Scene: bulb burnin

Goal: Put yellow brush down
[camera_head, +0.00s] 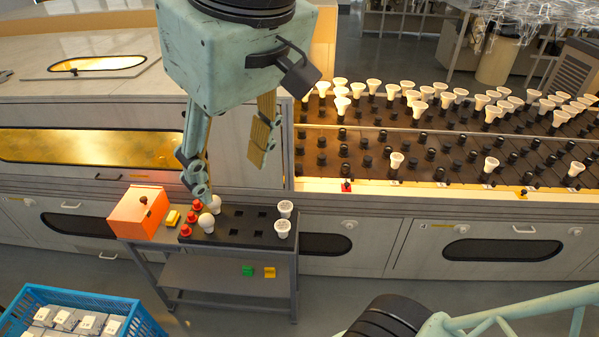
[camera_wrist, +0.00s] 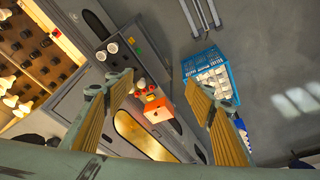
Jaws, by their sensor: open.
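A small yellow piece (camera_head: 172,217), which may be the yellow brush, lies on the grey cart's top beside the orange box (camera_head: 137,213). Its bristles cannot be made out. Another small yellow piece (camera_head: 269,272) sits on the cart's lower shelf beside a green one (camera_head: 248,270). My gripper (camera_head: 228,172) is open above the cart, with nothing visible between its fingers. The wrist view shows the fingers (camera_wrist: 158,82) spread, with ribbed tan pads. The orange box (camera_wrist: 157,111) is below and between them.
The cart's black tray (camera_head: 245,236) holds white bulbs and red knobs, with empty square sockets between. A rack (camera_head: 390,150) with many sockets and white bulbs stands behind at right. A blue crate (camera_head: 60,296) of white boxes is on the floor at lower left.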

